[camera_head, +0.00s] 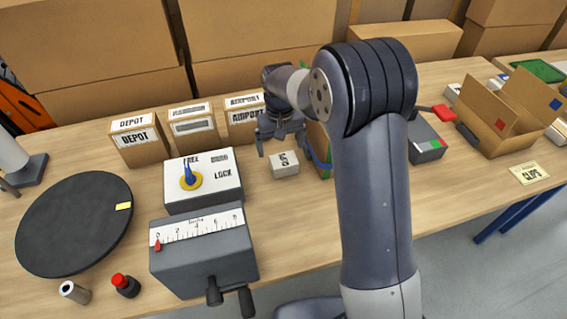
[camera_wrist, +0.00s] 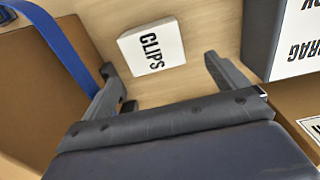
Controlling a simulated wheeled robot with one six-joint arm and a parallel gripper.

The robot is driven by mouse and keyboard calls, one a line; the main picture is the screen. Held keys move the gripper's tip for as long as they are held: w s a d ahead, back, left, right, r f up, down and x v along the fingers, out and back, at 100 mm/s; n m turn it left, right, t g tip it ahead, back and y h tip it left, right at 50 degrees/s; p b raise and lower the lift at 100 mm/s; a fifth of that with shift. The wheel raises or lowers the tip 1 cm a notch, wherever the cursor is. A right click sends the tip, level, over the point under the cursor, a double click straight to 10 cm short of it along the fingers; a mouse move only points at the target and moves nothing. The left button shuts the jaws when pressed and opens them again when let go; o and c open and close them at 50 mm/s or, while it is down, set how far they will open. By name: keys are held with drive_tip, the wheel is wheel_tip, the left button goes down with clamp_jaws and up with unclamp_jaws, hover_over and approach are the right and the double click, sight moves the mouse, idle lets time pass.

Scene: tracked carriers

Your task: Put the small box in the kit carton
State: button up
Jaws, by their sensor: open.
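The small box (camera_head: 285,164) is a white-topped box marked CLIPS, resting on the table. It also shows in the wrist view (camera_wrist: 152,47), lying a little beyond and between my fingers. My gripper (camera_head: 281,146) is open and empty above and just behind the small box, pointing down; its two fingers (camera_wrist: 160,64) are spread apart in the wrist view. An open brown carton (camera_head: 487,133) with raised flaps, which looks like the kit carton, stands at the table's right. A card (camera_head: 529,173) reading CLIPS lies in front of it.
A box with a blue strap (camera_head: 318,150) stands close right of the small box. A lever box (camera_head: 203,178) is close on the left. Three cartons, including an AIRPORT one (camera_head: 243,118), stand behind. A dark grey box (camera_head: 427,140) lies between my arm and the open carton.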

sight(282, 156)
drive_tip(key=shift+s+d+f+p, duration=0.1)
drive_tip(key=shift+d+f+p, duration=0.05)
drive_tip(key=shift+f, duration=1.2)
drive_tip(key=shift+d+f+p, duration=0.1)
drive_tip(key=shift+f+p, duration=0.05)
drive_tip(key=shift+f, duration=1.2)
drive_tip(key=shift+c, duration=0.5)
drive_tip(key=c, duration=1)
drive_tip(key=shift+c, duration=0.7)
drive_tip(key=shift+r, duration=0.15)
